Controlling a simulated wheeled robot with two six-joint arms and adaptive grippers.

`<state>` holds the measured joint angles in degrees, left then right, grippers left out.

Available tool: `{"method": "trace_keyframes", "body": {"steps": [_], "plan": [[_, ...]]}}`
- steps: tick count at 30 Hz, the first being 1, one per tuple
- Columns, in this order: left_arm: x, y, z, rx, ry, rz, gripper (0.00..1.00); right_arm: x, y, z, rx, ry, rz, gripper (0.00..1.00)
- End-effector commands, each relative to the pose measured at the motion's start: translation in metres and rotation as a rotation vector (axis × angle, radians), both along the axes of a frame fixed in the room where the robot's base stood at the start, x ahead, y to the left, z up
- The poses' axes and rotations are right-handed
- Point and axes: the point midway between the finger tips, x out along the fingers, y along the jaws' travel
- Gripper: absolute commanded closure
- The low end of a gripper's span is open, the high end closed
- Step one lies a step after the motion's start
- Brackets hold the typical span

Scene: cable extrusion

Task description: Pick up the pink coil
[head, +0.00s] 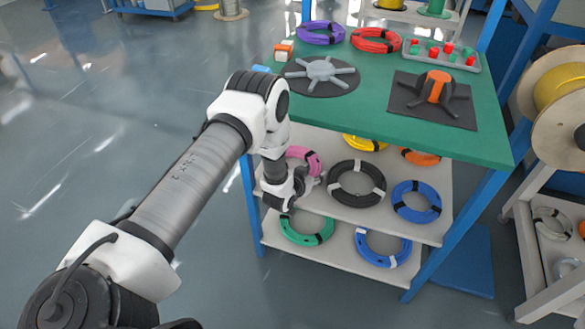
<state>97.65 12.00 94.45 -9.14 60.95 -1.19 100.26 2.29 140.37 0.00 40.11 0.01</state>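The pink coil (314,161) lies on the left side of the middle shelf (330,150), under the green tabletop. My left arm and wrist hide part of it. My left gripper (313,183) is low at the shelf's left front, close to the pink coil's near side. Its fingers are small and partly hidden, so I cannot tell whether they are open or touch the coil. My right gripper is not in view.
A black coil (334,188) lies just right of my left gripper. A blue coil (402,208), orange coil (421,159) and yellow coil (366,144) share the shelf. The green tabletop (380,95) overhangs it. The bottom shelf holds green (307,239) and blue (383,262) coils.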

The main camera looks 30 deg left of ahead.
Motion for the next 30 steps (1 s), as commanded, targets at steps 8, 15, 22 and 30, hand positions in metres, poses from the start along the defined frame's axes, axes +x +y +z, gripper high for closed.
{"method": "trace_keyframes", "body": {"steps": [8,15,22,30], "plan": [[0.0,0.0,0.001,0.001,-0.002,0.0,1.0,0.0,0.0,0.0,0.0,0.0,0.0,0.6],[0.0,0.0,0.003,0.0,-0.002,0.0,1.0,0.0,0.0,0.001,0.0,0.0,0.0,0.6],[0.001,0.0,0.025,0.001,-0.003,0.001,1.0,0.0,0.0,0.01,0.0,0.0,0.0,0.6],[-0.032,-0.014,0.041,0.0,0.003,-0.001,1.0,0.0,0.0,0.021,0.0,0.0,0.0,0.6]]}}
